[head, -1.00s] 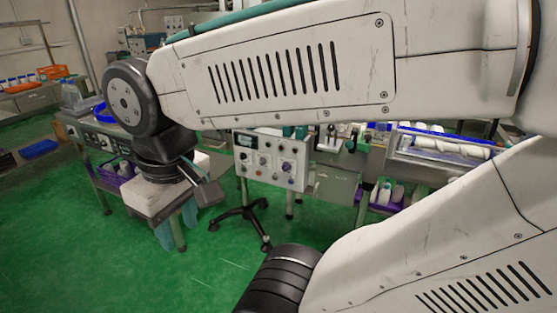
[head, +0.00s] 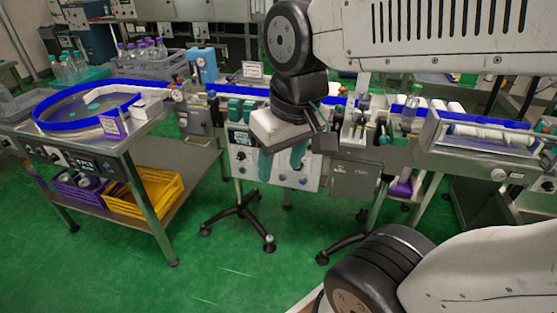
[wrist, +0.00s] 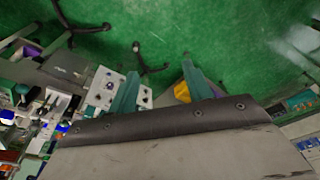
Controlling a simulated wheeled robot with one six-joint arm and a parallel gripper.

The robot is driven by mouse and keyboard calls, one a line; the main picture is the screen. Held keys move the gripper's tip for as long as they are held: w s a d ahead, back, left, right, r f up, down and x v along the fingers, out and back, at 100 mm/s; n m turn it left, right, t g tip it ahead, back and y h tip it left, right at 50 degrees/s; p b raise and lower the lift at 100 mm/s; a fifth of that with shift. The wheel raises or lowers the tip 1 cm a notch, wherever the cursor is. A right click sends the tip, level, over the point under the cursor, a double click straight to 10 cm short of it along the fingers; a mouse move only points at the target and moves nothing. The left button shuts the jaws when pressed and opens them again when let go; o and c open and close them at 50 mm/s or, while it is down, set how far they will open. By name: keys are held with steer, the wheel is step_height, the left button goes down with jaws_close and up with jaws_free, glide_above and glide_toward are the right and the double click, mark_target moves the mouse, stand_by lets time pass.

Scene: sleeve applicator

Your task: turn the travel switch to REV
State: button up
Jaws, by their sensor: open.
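The white control panel (head: 308,174) stands on a wheeled stand in the head view, partly hidden behind my gripper. It carries several small knobs and a dark display. In the wrist view the panel (wrist: 101,99) lies left of centre, with several dark knobs on its face. The labels are too small to read, so I cannot tell which knob is the travel switch or where it points. My gripper (head: 281,170) hangs in front of the panel in the head view, its teal fingers apart and empty. In the wrist view the fingers (wrist: 160,68) are spread, the left one overlapping the panel's edge.
A steel table (head: 133,160) with a blue-rimmed round tray stands at left, with a yellow crate (head: 146,194) on its lower shelf. A grey box (head: 354,181) is right of the panel. Wheeled stand feet (head: 240,226) spread over the green floor, which is open in front.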

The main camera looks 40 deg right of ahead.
steer(key=w+d+f+m+t, duration=0.15)
steer(key=w+f, duration=0.25)
steer(key=w, duration=0.8)
steer(key=w+f+m+t+h, duration=0.1)
steer(key=w+f+m+t, duration=0.2)
steer(key=w, duration=0.9)
steer(key=w+d+f+t, duration=0.1)
steer(key=w+f+t, duration=0.3)
steer(key=w, duration=0.8)
steer(key=w+d+f+m+h, duration=0.2)
steer(key=w+d+f+h, duration=0.15)
steer(key=d+f, duration=0.45)
steer(key=w+d+f+m+h, duration=0.25)
steer(key=f+h, duration=0.25)
steer(key=f, duration=0.7)
steer(key=s+d+f+h, duration=0.4)
steer(key=s+f+h, duration=0.15)
steer(key=f, duration=0.25)
steer(key=x, duration=0.7)
steer(key=shift+d+f, duration=0.2)
steer(key=shift+d, duration=0.1)
steer(key=c, duration=1)
